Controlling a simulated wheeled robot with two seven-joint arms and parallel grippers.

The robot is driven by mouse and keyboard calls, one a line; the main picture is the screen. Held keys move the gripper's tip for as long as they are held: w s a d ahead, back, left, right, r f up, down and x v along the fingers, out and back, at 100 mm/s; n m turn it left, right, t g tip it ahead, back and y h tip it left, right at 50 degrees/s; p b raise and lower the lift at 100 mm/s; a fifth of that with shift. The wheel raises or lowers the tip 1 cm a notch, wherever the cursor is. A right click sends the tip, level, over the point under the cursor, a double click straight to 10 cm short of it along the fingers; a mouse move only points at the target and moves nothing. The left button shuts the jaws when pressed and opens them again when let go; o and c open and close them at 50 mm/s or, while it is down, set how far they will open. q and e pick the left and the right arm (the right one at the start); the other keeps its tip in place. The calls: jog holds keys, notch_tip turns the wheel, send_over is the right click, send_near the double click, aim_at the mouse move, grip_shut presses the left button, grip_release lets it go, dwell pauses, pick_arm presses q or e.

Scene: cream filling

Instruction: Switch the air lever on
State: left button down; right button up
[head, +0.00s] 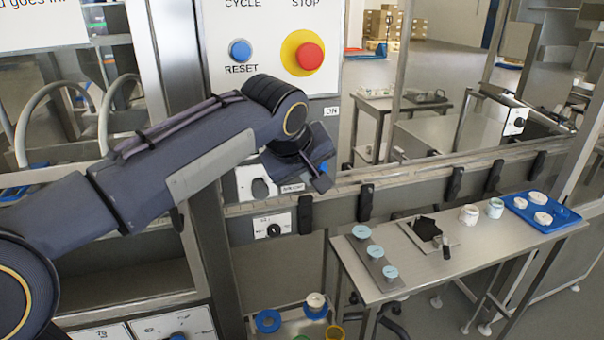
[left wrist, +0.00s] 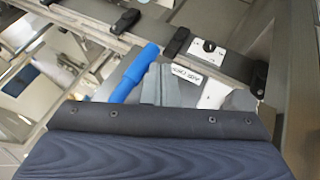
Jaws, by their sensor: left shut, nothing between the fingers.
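The air lever's blue handle (left wrist: 130,75) shows in the left wrist view, slanting up and to the right beside a white label (left wrist: 187,73). In the head view most of the lever is hidden behind my left gripper (head: 318,182), at a small white panel (head: 243,178) below the red stop button. In the left wrist view my left gripper (left wrist: 158,84) is shut and empty, with its grey fingers just right of the blue handle. I cannot tell whether they touch it. My right gripper is not in view.
A rail (head: 420,180) with black clamps runs right from the panel. A black rotary switch (head: 274,230) sits below. A blue reset button (head: 240,51) and red stop button (head: 310,56) are above. A steel table (head: 465,245) with cups and a blue tray (head: 568,215) stands right.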

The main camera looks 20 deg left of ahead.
pick_arm(q)
jog(key=w+d+r+n+t+h+b, duration=0.2)
jog(key=w+d+n+t+h+b, duration=0.3)
jog(key=b, duration=1.9)
jog(key=shift+w+d+n+t+h, duration=0.15)
jog(key=shift+d+n+t+h, duration=0.9)
jog(key=shift+t+h, duration=1.65)
jog(key=shift+d+r+m+t+y+b, duration=0.35)
jog(key=shift+d+r+t+y+b, duration=0.1)
jog(key=shift+t+y, duration=0.3)
jog(key=shift+w+r, duration=0.1)
jog(key=shift+r, duration=0.1)
